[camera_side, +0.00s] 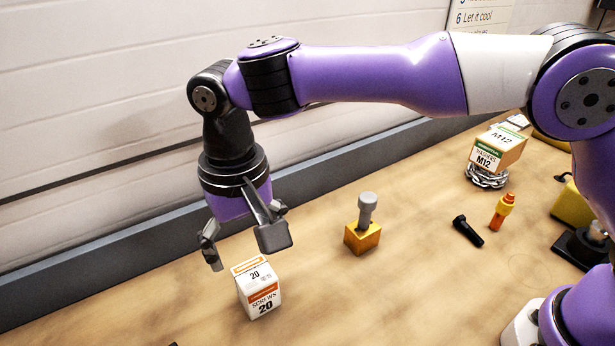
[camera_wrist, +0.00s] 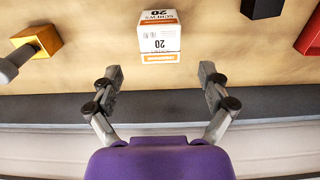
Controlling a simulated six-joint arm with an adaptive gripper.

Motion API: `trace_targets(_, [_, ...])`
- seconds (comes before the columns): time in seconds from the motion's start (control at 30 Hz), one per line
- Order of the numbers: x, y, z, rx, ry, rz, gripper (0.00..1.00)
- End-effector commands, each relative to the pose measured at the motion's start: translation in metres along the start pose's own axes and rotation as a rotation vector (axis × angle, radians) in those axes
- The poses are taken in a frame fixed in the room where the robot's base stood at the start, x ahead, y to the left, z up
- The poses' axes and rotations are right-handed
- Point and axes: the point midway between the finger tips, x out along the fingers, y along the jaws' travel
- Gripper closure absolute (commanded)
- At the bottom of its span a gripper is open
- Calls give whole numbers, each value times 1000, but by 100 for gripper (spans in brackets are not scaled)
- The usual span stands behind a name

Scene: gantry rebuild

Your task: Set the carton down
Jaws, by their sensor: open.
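A white and orange carton (camera_side: 259,288) marked SCREWS 20 stands upright on the wooden bench in the side view. In the wrist view the carton (camera_wrist: 159,37) appears ahead of the fingertips, roughly centred between them. My gripper (camera_side: 243,252) is open and empty, above the carton and apart from it. Its two spread fingers also show in the wrist view (camera_wrist: 160,75). A second carton (camera_side: 497,150), marked M12 with a green band, sits tilted on a heap of chain (camera_side: 487,178) at the back right.
A yellow block with a grey bolt-like peg (camera_side: 363,231) stands right of the carton. A black cylinder (camera_side: 467,231) and an orange bottle-like item (camera_side: 502,212) are farther right. A red box (camera_wrist: 308,36) shows in the wrist view. A grey rail (camera_side: 100,272) runs along the wall.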

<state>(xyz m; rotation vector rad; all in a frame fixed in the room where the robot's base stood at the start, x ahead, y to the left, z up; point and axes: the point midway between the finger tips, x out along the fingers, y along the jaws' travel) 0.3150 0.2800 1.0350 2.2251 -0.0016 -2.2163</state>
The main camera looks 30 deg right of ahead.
Motion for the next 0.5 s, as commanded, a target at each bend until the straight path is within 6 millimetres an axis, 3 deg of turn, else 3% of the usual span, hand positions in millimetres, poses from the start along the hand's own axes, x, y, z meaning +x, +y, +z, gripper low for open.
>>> trace_targets(0.17, [-20, 2, -1, 0, 2, -2, 10])
trace_targets(0.27, [-35, 17, -4, 5, 19, -15, 10])
trace_targets(0.37, [-58, 52, -9, 10, 62, -43, 10])
trace_targets(0.5, [-90, 127, 0, 15, 162, -79, 10])
